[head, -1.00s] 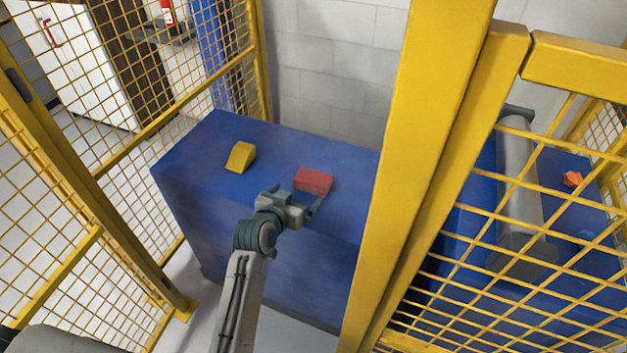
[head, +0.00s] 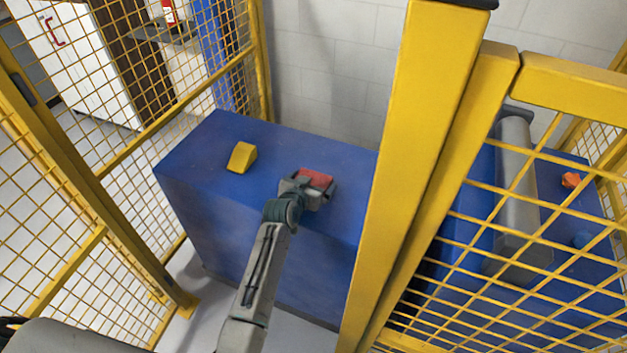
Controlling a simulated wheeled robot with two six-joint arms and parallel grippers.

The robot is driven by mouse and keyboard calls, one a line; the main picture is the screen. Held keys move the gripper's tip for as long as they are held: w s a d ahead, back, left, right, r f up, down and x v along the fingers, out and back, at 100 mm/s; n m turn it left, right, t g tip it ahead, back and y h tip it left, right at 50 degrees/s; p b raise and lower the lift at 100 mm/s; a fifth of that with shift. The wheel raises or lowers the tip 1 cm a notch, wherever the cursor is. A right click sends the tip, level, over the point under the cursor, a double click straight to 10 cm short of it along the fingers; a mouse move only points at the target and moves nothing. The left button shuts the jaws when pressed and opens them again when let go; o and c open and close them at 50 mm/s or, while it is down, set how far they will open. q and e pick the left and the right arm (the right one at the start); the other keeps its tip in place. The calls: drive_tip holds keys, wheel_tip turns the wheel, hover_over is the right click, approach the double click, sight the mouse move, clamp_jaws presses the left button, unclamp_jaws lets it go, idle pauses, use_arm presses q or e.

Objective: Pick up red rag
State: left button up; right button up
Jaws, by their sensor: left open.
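The red rag (head: 317,177) looks like a small folded block and lies on top of the blue cabinet (head: 205,150), right of the yellow block. My left gripper (head: 312,186) is at the rag and over its near part, hiding that part. It is open; whether its fingers touch the rag cannot be told. My right gripper is not in view.
A yellow wedge-shaped block (head: 241,157) stands on the cabinet to the left. A thick yellow post (head: 420,150) rises close on the right, and yellow mesh fencing (head: 100,200) stands on the left. Behind the right fence is a grey roller (head: 522,190) and an orange object (head: 571,180).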

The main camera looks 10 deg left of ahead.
use_arm(q)
drive_tip(key=c, duration=0.7)
